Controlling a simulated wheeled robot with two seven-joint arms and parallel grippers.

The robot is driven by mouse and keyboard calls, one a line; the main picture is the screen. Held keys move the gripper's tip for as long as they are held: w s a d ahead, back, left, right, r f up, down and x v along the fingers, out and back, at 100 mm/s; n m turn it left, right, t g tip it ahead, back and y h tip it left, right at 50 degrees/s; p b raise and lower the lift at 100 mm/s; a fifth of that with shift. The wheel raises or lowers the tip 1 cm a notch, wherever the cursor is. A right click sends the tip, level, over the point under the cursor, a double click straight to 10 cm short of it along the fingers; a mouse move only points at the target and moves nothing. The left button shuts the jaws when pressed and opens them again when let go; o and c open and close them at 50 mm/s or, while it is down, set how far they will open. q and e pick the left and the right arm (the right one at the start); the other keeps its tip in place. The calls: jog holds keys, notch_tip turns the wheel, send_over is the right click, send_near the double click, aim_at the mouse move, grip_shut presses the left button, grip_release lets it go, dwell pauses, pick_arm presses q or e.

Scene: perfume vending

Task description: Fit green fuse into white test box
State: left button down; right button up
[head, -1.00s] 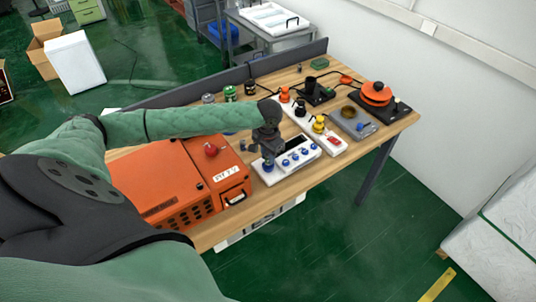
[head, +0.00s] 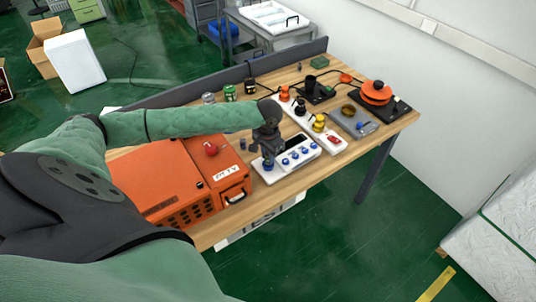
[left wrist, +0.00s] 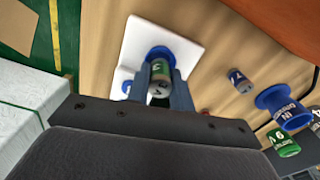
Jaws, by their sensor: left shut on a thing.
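The white test box (head: 300,163) lies on the wooden table in the head view, with several blue round sockets on its top. My left gripper (head: 267,159) points down at the socket on the box's left end. In the left wrist view, the gripper (left wrist: 162,92) is shut on the green fuse (left wrist: 160,70), a small green cylinder with a grey end. The fuse lines up with a blue socket (left wrist: 156,50) of the white box (left wrist: 185,40). How deep it sits in the socket cannot be told. In the head view the gripper hides the fuse. My right gripper is not in view.
An orange case (head: 165,185) stands left of the box. A small dark blue cylinder (head: 243,144) lies between them, also in the left wrist view (left wrist: 240,80). A white power strip (head: 333,142) lies right of the box. A grey divider (head: 225,78) runs behind.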

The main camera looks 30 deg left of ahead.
pick_arm(q)
jog(key=shift+f, duration=0.95)
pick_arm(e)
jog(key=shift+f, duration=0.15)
pick_arm(q)
jog(key=c, duration=1.1)
grip_release()
jog(key=shift+c, duration=0.2)
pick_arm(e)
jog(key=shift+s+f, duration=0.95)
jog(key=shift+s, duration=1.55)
pick_arm(q)
jog(key=shift+r+b, duration=0.5)
notch_tip(320, 180, up, 5)
jog(key=shift+r+b, duration=0.2)
jog(key=shift+b, duration=1)
jog(key=shift+r, duration=0.7)
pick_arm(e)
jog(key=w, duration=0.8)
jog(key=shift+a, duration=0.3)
